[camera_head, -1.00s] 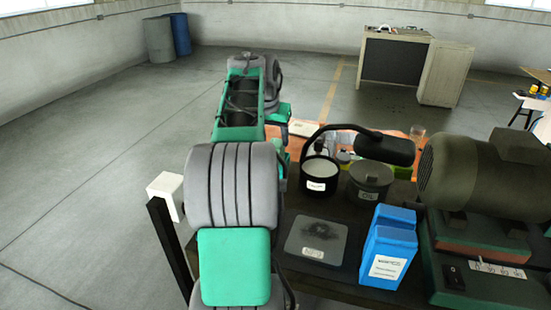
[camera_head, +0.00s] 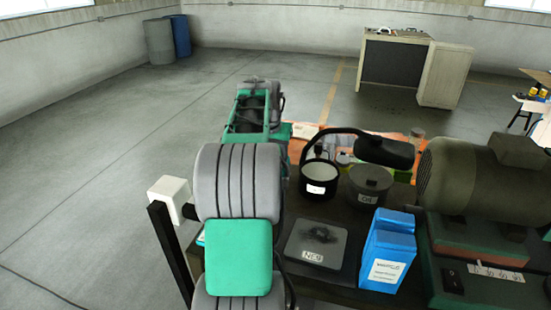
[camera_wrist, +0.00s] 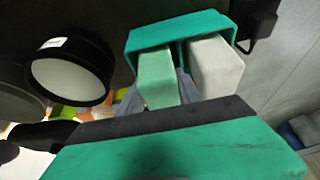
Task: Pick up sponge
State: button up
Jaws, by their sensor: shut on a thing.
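The sponge, which I take to be the pale green block (camera_wrist: 154,80), shows in the wrist view at the upper middle. My gripper (camera_wrist: 158,94) has its grey fingers close on either side of it, shut on it. The block's far end overlaps the opening of a teal holder (camera_wrist: 185,24); I cannot tell whether it is still inside. A whitish block (camera_wrist: 215,64) sits beside it in the holder. In the head view my arm hides the gripper and the sponge.
On the dark table, a black pot (camera_head: 320,188), a lidded grey pot (camera_head: 370,190), a flat scale (camera_head: 312,250) and a blue container (camera_head: 387,260) stand right of my arm. A bench grinder (camera_head: 480,190) is farther right. A white-topped post (camera_head: 173,198) stands left.

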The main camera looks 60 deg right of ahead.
jog(key=c, duration=0.4)
jog(key=shift+o, duration=0.2)
